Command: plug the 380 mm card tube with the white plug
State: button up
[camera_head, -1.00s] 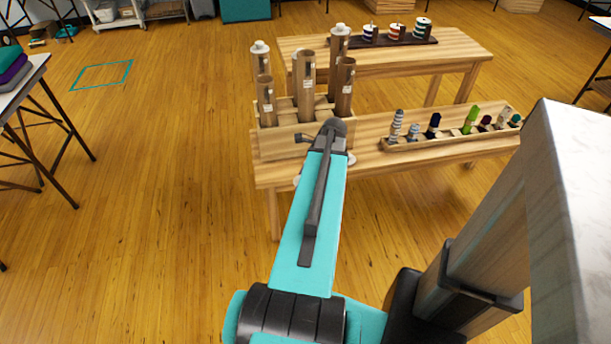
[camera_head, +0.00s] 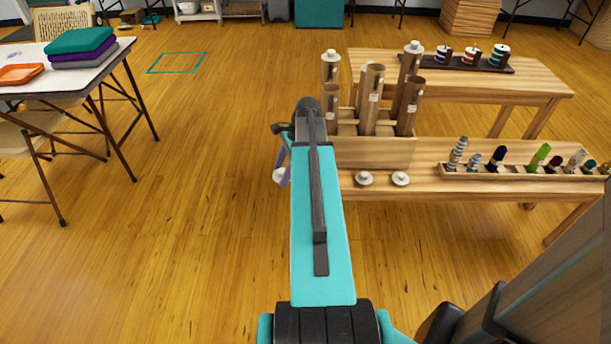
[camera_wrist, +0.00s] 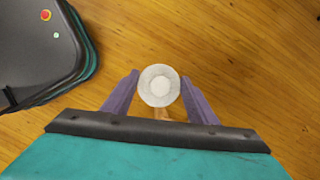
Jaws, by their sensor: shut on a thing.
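My gripper (camera_head: 282,170) is shut on a white plug (camera_head: 278,177), which hangs over the floor left of the low table. The wrist view shows the round plug (camera_wrist: 159,85) between the two purple fingers of my gripper (camera_wrist: 161,82). Several brown card tubes stand upright in a wooden rack (camera_head: 375,152). The back left tube (camera_head: 331,72) and back right tube (camera_head: 409,66) have white plugs on top. The middle tube (camera_head: 371,100), front right tube (camera_head: 408,108) and front left tube (camera_head: 331,108) show no plug. Their labels are too small to read, so I cannot tell which is 380 mm.
Two white plugs, one on the left (camera_head: 364,178) and one on the right (camera_head: 400,179), lie on the low table (camera_head: 440,187) before the rack. A long tray (camera_head: 520,172) of small coloured items is to the right. A folding table (camera_head: 60,85) stands left; floor between is clear.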

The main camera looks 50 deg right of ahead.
jog(key=w+a+r+n+g, duration=0.1)
jog(key=w+a+r+n, duration=0.25)
jog(key=w+a, duration=0.45)
jog(key=w+a+r+n+g, duration=0.2)
jog(key=w+a+r+n, duration=0.3)
jog(key=a, duration=0.6)
jog(key=w+a+r+n, duration=0.1)
jog(key=a+r+n, duration=0.1)
jog(key=a, duration=0.5)
jog(key=w+a+r+n+g, duration=0.1)
jog(key=w+a+n, duration=0.1)
jog(key=a, duration=0.5)
jog(key=w+a+r+n+g, duration=0.1)
jog(key=w+a+r+n, duration=0.1)
jog(key=a, duration=0.6)
jog(key=shift+w+r, duration=0.25)
jog(key=shift+r, duration=0.1)
jog(key=shift+a, duration=0.1)
jog(key=shift+a, duration=0.5)
jog(key=shift+w, duration=0.15)
